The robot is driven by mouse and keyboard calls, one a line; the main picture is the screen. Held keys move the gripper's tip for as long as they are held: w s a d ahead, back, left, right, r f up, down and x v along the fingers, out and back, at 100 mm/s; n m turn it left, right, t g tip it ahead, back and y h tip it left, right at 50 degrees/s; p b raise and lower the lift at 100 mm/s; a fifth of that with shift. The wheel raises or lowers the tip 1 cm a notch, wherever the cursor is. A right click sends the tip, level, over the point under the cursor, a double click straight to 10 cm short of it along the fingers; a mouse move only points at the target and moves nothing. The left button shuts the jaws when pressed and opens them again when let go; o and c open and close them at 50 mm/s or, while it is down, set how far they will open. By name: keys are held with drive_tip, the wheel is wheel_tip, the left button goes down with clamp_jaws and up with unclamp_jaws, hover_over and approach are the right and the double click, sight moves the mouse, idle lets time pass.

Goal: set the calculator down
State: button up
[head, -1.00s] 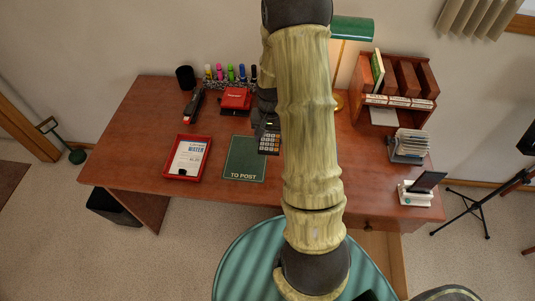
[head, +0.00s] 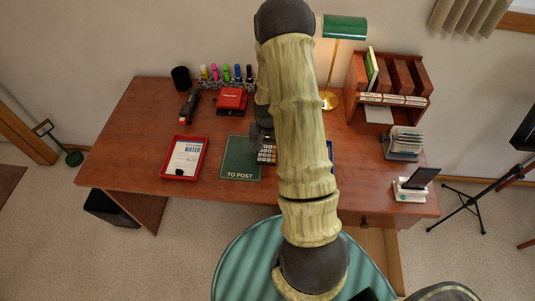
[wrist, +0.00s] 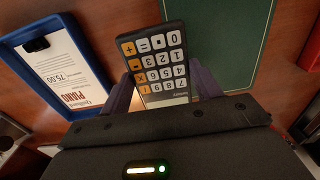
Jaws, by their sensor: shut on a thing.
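The dark calculator (wrist: 158,62), with white and orange keys, is held between the two fingers of my gripper (wrist: 162,92) in the wrist view. Its keys face the camera. In the head view the calculator (head: 267,153) shows just right of the green "TO POST" mat, partly hidden by my arm. My gripper (head: 262,140) is also mostly hidden there. The green mat (wrist: 222,35) lies beside and partly behind the calculator in the wrist view. I cannot tell whether the calculator touches the desk.
A blue tray (wrist: 91,50) with a piano paper lies on the calculator's other side.

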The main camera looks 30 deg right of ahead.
sight(268, 150)
wheel_tip(268, 150, down, 4)
drive_tip(key=shift+r, duration=0.25)
drive_tip(key=shift+w+a+f, duration=0.1)
drive_tip(key=shift+f, duration=0.2)
drive_tip(key=shift+f, duration=0.1)
drive_tip(key=o, duration=1)
drive_tip(key=shift+d, duration=0.2)
drive_tip(key=shift+o, duration=0.2)
drive_tip(key=shift+s, duration=0.2)
